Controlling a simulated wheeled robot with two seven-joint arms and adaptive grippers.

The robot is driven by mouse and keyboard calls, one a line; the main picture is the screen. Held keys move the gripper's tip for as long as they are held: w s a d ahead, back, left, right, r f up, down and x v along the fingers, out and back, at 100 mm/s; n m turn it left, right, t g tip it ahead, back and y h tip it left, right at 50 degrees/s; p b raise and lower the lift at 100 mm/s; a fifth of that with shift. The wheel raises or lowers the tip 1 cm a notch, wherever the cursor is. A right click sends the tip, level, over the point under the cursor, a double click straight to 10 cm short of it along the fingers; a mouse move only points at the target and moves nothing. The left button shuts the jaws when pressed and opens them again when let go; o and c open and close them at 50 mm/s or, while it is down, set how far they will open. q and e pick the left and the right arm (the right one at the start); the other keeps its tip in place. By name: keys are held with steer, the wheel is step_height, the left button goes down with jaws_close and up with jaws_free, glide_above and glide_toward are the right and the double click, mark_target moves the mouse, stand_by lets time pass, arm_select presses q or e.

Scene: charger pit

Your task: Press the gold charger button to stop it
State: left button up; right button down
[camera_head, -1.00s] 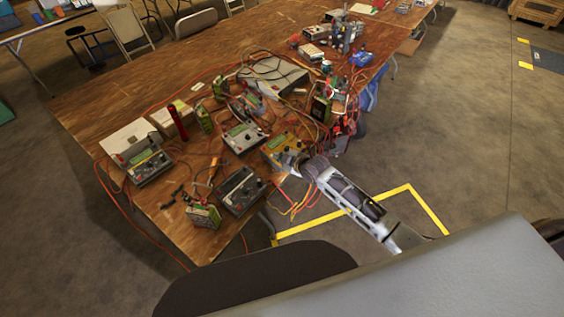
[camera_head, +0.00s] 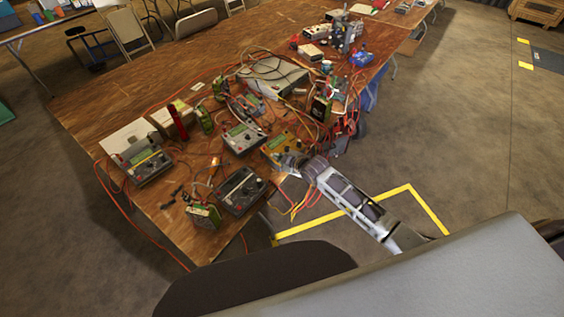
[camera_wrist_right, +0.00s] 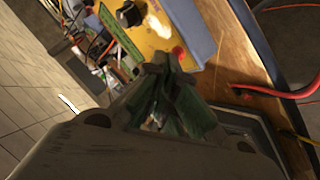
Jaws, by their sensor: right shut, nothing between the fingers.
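The gold charger (camera_head: 285,141) sits near the table's right edge in the head view, its near side covered by my right gripper (camera_head: 284,161). In the right wrist view the gold charger (camera_wrist_right: 156,29) shows a yellow face with a black knob (camera_wrist_right: 129,14) and a small red button (camera_wrist_right: 178,51). My right gripper (camera_wrist_right: 165,62) is shut and empty. Its fingertips are right beside the red button; I cannot tell whether they touch it. My left gripper is not in view.
A grey charger (camera_head: 243,139) stands left of the gold one, and a dark charger (camera_head: 240,190) stands nearer me. Red cables (camera_wrist_right: 275,92) run across the wooden table (camera_head: 150,88). A green battery pack (camera_head: 203,216) is at the near corner. The floor to the right is open.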

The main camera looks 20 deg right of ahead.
steer(key=shift+f, duration=0.25)
stand_by(0.4)
steer(key=shift+r, duration=0.1)
steer(key=shift+s+d+r+p, duration=0.1)
steer(key=shift+s+r+p, duration=0.05)
steer(key=shift+r+p, duration=0.7)
steer(key=shift+s+d+r+p, duration=0.1)
steer(key=shift+s+r+p, duration=0.1)
steer(key=shift+r+p, duration=1.1)
steer(key=shift+s+d+r+p, duration=0.1)
steer(key=shift+s+r+p, duration=0.05)
steer(key=shift+r+p, duration=1.15)
steer(key=shift+f+m, duration=0.25)
steer(key=shift+m, duration=0.05)
